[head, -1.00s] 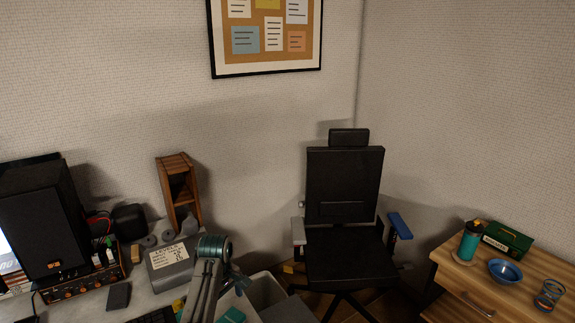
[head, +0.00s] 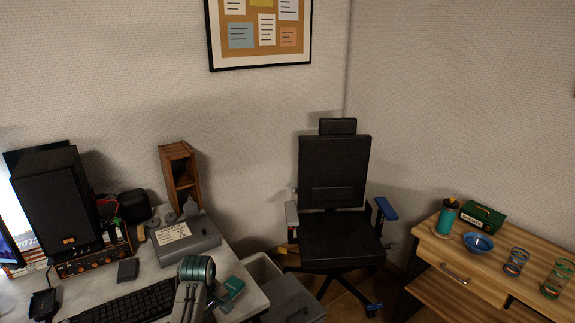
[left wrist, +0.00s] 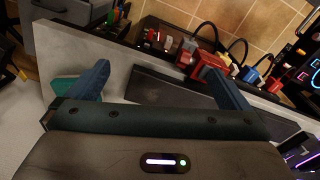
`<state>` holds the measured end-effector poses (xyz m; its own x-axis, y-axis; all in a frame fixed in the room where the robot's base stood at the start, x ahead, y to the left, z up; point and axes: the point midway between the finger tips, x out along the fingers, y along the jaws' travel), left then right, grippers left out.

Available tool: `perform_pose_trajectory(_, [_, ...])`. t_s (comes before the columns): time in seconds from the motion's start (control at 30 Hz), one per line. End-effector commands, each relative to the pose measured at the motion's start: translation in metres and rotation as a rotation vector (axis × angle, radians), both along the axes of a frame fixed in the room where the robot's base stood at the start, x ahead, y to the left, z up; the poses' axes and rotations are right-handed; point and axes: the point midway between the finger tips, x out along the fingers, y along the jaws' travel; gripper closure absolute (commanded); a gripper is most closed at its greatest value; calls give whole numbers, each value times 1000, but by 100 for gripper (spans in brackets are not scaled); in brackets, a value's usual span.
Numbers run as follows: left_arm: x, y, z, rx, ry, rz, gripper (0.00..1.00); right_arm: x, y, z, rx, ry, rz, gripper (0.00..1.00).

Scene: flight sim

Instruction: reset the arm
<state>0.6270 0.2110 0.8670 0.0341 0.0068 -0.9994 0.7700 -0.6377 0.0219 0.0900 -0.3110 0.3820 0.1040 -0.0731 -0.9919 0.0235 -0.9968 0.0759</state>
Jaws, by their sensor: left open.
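My left gripper (left wrist: 158,82) shows in the left wrist view with its two blue fingers wide apart and nothing between them. It is over a pale desk top, with a long dark object (left wrist: 170,98) beyond the fingers. A teal item (left wrist: 64,88) lies by the left finger. In the head view, one of my arms, with a teal joint, comes up from the bottom over the desk (head: 75,300), beside the keyboard (head: 130,303); its fingers cannot be made out. My right gripper is not in view.
A speaker (head: 55,205), a grey box (head: 186,240) and a wooden rack (head: 181,178) stand on the desk. A black chair (head: 335,200) stands in the corner. A wooden side table (head: 460,262) at right holds a bowl (head: 478,243), cup and glasses.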

Motion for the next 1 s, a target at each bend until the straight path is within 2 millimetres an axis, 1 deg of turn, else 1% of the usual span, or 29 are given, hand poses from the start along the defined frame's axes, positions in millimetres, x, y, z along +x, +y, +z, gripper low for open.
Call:
perform_pose_trajectory(0.03, [-10, 4, -7, 4, -5, -17, 0, 0, 0, 0, 0, 0, 0, 100])
perform_pose_trajectory(0.17, [-36, 13, -22, 13, -23, -78, 0, -1, -1, 0, -1, 2, 0, 100])
perform_pose_trajectory(0.27, [-64, 22, -34, 27, -43, -140, 0, -6, -1, 0, 0, 8, 0, 100])
perform_pose_trajectory(0.37, [-103, 33, -46, 47, -69, -230, 0, -10, -1, -1, -1, 13, 0, 100])
perform_pose_trajectory(0.4, [-120, 37, -50, 57, -78, -271, 0, -10, -1, -1, -1, 14, 0, 100])
perform_pose_trajectory(0.47, [-146, 43, -53, 74, -96, -334, 0, -9, -1, 0, -1, 13, 0, 100])
perform_pose_trajectory(0.5, [-164, 46, -54, 85, -106, -378, 0, -9, -1, 0, -1, 12, 0, 100])
perform_pose_trajectory(0.57, [-190, 51, -53, 104, -121, -445, 0, -8, -1, 0, -1, 11, 0, 100])
perform_pose_trajectory(0.6, [-207, 54, -51, 117, -131, -490, 0, -7, -1, 0, -1, 11, 0, 100])
perform_pose_trajectory(0.7, [-245, 58, -43, 145, -155, -596, 0, -7, -1, 0, -1, 10, 0, 100])
perform_pose_trajectory(0.8, [-272, 60, -34, 166, -171, -678, 0, -7, -1, 0, -1, 10, 0, 100])
perform_pose_trajectory(1.0, [-309, 61, -18, 195, -193, -796, 0, -7, -1, 0, -1, 10, 0, 100])
